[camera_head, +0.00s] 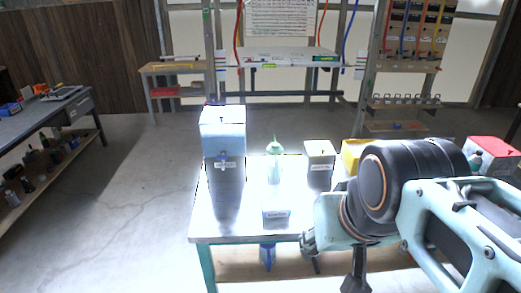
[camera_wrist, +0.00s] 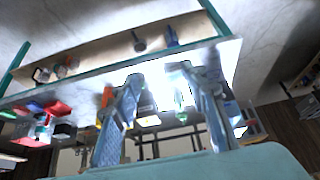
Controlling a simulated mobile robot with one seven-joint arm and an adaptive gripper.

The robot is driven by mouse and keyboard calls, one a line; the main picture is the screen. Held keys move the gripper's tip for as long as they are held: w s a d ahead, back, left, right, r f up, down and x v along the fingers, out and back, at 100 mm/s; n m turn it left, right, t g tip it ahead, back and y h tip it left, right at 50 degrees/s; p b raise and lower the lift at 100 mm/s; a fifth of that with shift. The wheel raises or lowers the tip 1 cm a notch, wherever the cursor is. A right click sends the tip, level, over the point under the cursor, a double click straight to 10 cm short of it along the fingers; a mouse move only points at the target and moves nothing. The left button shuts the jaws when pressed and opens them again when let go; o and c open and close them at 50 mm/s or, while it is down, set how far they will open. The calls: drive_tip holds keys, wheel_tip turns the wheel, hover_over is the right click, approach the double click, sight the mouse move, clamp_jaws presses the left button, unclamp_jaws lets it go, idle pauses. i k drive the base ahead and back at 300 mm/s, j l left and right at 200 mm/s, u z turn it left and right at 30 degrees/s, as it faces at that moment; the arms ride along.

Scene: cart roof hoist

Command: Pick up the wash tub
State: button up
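No label I can read names the wash tub, so I cannot tell for certain which thing it is. A tall pale-blue box-like container (camera_head: 223,140) with a small label stands at the left of the metal-topped table (camera_head: 215,228). A green-tipped bottle (camera_head: 275,148) stands right of it, with a small labelled block (camera_head: 275,214) at the table's front. My gripper (camera_wrist: 162,75) is open and empty in the wrist view; its two fingers stand apart, with the bottle (camera_wrist: 180,95) seen beyond them. In the head view my arm covers the table's right part.
A small grey box (camera_head: 320,158) and a yellow thing (camera_head: 352,152) stand on the table near my arm. A red-topped box (camera_head: 491,150) is at the far right. A workbench (camera_head: 60,112) lines the left side. The floor between it and the table is clear.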

sight(276, 201)
drive_tip(key=i+j+z, duration=0.1)
drive_tip(key=j, duration=0.25)
drive_tip(key=i+j+z, duration=0.15)
drive_tip(key=i+j, duration=0.2)
drive_tip(key=i+j+z, duration=0.1)
drive_tip(key=j, duration=0.25)
drive_tip(key=i+j+z, duration=0.15)
drive_tip(key=j, duration=0.25)
drive_tip(key=i, duration=0.1)
